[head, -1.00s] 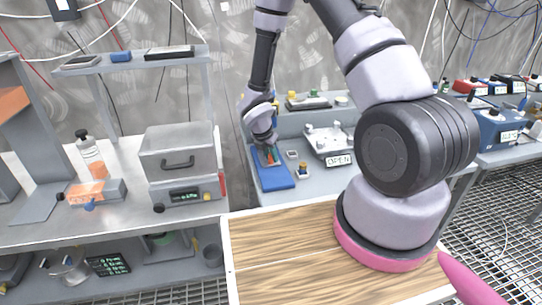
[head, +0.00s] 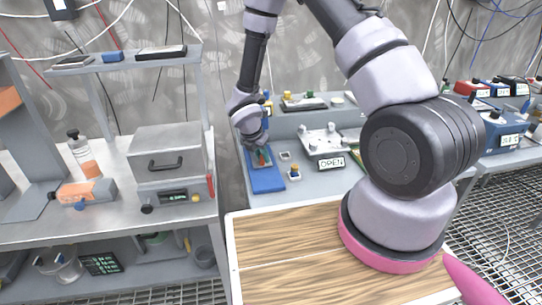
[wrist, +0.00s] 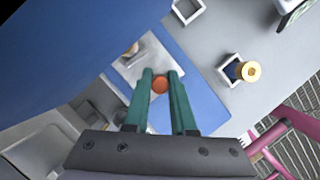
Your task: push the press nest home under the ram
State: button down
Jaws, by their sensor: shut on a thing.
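The blue press (head: 267,181) stands on the grey bench at the centre of the head view. Its blue base also shows in the wrist view (wrist: 200,97), with a larger blue part across the upper left. A pale metal plate (wrist: 140,62), seemingly the nest, lies on the base with a small brass-coloured piece on it. My gripper (head: 261,160) is low over the press. In the wrist view its green fingers (wrist: 160,83) are shut on a round orange knob (wrist: 160,85) at the plate's near end. The ram cannot be made out, and the arm partly hides the press.
A small white holder with a yellow-topped piece (head: 294,173) stands right of the press; it also shows in the wrist view (wrist: 240,70). An empty square holder (head: 285,155) is near it. A fixture with an OPEN sign (head: 331,163) stands further right.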

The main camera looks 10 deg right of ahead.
jog(key=c, duration=0.7)
grip_release()
jog(key=shift+c, duration=0.2)
jog(key=v, duration=1.1)
jog(key=shift+f, duration=0.1)
jog(key=s+d+r+m, duration=0.2)
jog(key=d+r+m, duration=0.45)
jog(key=r, duration=0.35)
jog(key=s+d+r+m, duration=0.2)
jog(key=d+r+m, duration=0.4)
jog(key=r, duration=0.4)
jog(key=s+d+r+m+t+y, duration=0.1)
jog(key=s+r+m+t+y, duration=0.3)
jog(key=s+r+m, duration=1.1)
jog(key=r+m+y, duration=0.1)
jog(key=m, duration=0.2)
jog(key=shift+s+m, duration=0.25)
jog(key=shift+m, duration=0.1)
